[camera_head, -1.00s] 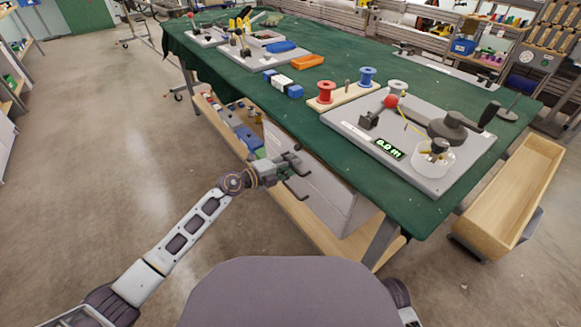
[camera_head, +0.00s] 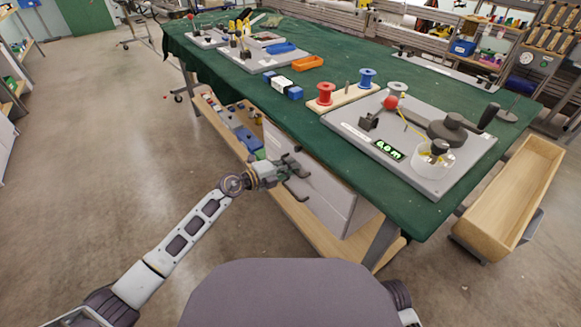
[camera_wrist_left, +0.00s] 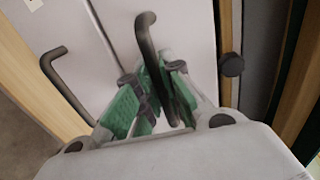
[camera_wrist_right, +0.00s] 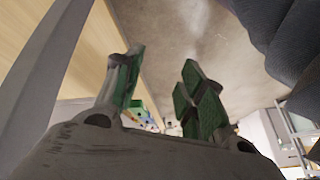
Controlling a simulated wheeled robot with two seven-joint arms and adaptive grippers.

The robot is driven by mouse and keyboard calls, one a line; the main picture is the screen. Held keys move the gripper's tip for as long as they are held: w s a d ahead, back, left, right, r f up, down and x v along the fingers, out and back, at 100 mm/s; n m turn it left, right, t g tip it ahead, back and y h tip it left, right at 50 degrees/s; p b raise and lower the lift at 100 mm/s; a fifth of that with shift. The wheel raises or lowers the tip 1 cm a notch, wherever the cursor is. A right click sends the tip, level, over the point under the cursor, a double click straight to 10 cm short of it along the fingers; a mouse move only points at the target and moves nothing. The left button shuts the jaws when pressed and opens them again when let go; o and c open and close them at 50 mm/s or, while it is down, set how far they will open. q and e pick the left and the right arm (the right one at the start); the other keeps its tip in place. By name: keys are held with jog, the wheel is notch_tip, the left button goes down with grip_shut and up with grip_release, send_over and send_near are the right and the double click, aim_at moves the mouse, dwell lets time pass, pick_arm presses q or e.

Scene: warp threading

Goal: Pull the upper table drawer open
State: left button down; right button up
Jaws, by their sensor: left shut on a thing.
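The white drawer unit (camera_head: 318,195) hangs under the green-covered table. In the left wrist view its pale front (camera_wrist_left: 185,30) carries two dark bar handles. My left gripper (camera_head: 291,163) is at the unit's front, shut on the upper drawer's handle (camera_wrist_left: 147,45), the one nearer the tabletop. The green finger pads (camera_wrist_left: 160,95) lie on both sides of that bar. The lower drawer's handle (camera_wrist_left: 62,82) is free, to the left in that view. I see no clear gap at the upper drawer. My right gripper (camera_wrist_right: 160,85) is open and empty, low beside the table.
The green tabletop (camera_head: 400,205) bears a grey winding board (camera_head: 345,118), a red spool (camera_head: 325,93), a blue spool (camera_head: 367,78) and trays. A wooden bin (camera_head: 510,195) stands at the right. A lower shelf (camera_head: 300,218) runs under the table. The floor at left is clear.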

pick_arm(q)
jog(key=f+p+v, duration=0.2)
jog(key=v, duration=1.1)
jog(key=a+f+p+v, duration=0.1)
jog(key=f+p+v, duration=0.2)
jog(key=v, duration=1.1)
jog(key=shift+s+f, duration=0.35)
pick_arm(e)
notch_tip(320, 180, up, 6)
jog(key=s+d+g+h, duration=0.1)
jog(key=d+g, duration=0.1)
jog(key=shift+d+h, duration=0.3)
jog(key=shift+d, duration=0.1)
jog(key=shift+r, duration=0.15)
pick_arm(q)
jog(key=c, duration=1.5)
grip_release()
jog(key=shift+c, duration=0.2)
